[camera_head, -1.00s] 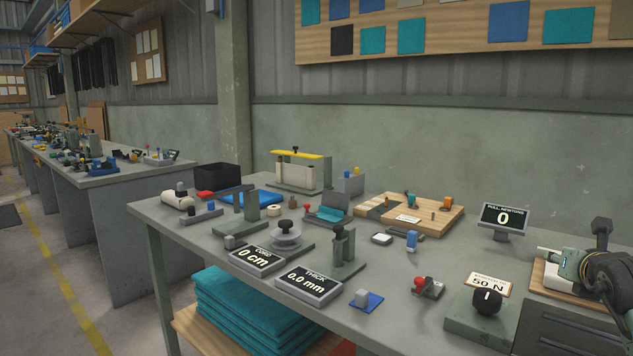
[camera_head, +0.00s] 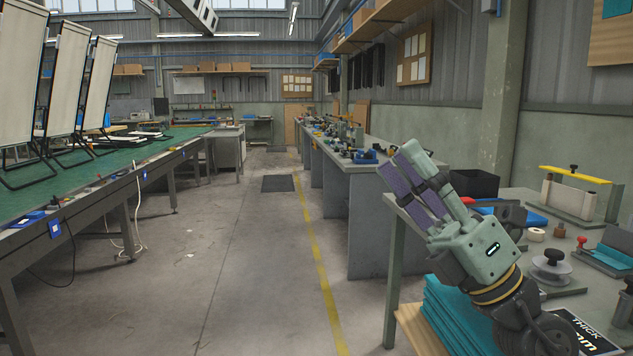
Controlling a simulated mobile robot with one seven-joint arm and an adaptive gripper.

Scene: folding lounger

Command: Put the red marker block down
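My gripper (camera_head: 408,160) is raised at the right of the head view, in front of the workbench, with its fingers pointing up and to the left. Purple strips show along the fingers. The gap between the fingertips is not clear, and I see no red block at them. A small red thing (camera_head: 468,200) shows just behind the gripper, on the bench by the black bin; it is partly hidden, and I cannot tell whether it is the red marker block.
The right workbench (camera_head: 520,203) holds a black bin (camera_head: 474,184), a yellow-topped fixture (camera_head: 572,190) and a round dial device (camera_head: 551,265). Folded teal cloths (camera_head: 455,320) lie below it. A long green-topped table (camera_head: 110,170) with loungers stands at left. The aisle floor (camera_head: 240,260) between is clear.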

